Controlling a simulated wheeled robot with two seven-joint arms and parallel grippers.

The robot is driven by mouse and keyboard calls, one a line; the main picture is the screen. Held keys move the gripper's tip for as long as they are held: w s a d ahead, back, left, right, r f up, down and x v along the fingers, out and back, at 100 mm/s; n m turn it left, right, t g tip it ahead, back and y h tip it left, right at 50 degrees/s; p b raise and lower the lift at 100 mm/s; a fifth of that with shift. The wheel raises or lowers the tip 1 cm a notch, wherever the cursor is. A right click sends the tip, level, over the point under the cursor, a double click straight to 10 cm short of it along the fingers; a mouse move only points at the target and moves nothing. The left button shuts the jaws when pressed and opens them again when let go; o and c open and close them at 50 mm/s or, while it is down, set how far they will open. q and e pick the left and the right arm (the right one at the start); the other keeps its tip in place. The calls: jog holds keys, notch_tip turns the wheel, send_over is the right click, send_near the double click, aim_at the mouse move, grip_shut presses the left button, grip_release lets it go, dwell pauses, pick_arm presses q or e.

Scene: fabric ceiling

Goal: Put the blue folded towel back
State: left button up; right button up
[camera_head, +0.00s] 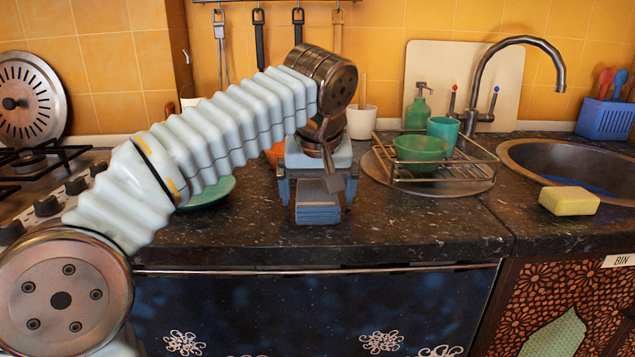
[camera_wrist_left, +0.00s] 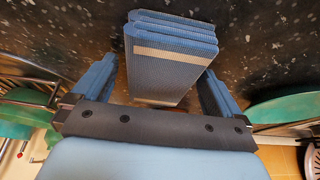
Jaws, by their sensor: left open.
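The blue folded towel (camera_head: 318,214) lies on the dark speckled counter near its front edge. In the left wrist view the towel (camera_wrist_left: 170,50) shows as a stack of blue layers with a pale stripe. My left gripper (camera_head: 318,189) points down over it from above. In the left wrist view my left gripper (camera_wrist_left: 157,80) is open, with one blue finger on each side of the towel. A gap shows at the left finger; whether the right finger touches the towel I cannot tell. My right gripper is not in view.
A wire dish rack (camera_head: 440,172) with a green bowl (camera_head: 420,150) and cup stands right of the gripper. A green plate (camera_head: 207,192) lies left, partly behind my arm. A yellow sponge (camera_head: 569,200) lies by the sink (camera_head: 575,160). Counter between towel and sponge is mostly clear.

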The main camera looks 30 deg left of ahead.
pick_arm(q)
jog(key=p+v, duration=0.1)
jog(key=v, duration=1.1)
jog(key=shift+p, duration=0.4)
